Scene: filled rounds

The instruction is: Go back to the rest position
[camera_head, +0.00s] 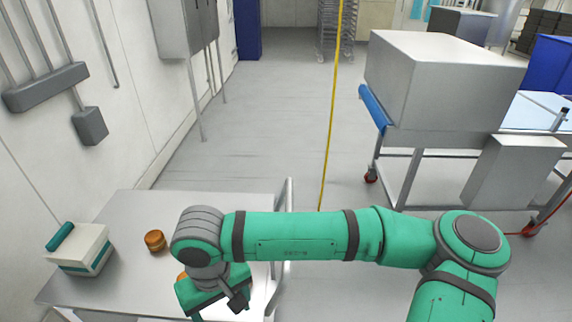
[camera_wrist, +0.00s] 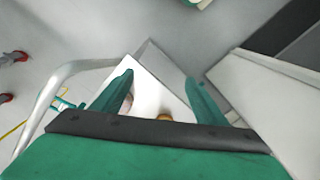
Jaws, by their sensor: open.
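My gripper (camera_head: 212,302) is at the left end of my outstretched green arm, low over the grey table (camera_head: 125,215). In the wrist view its two green fingers stand apart, and the gripper (camera_wrist: 158,82) is open with nothing visibly held between the tips. A brown-orange round (camera_head: 155,241) sits on the table to the left of my wrist. A bit of another orange thing (camera_head: 181,276) shows beside my gripper, mostly hidden by it. In the wrist view a small orange piece (camera_wrist: 165,117) shows between the fingers, near the gripper's body.
A white box with a green top roll (camera_head: 83,250) stands at the table's left. A metal rail (camera_head: 288,195) rises at its right edge. A large grey box (camera_head: 440,80) sits on a wheeled frame at the right. The floor (camera_head: 265,130) between is clear, except for a yellow line.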

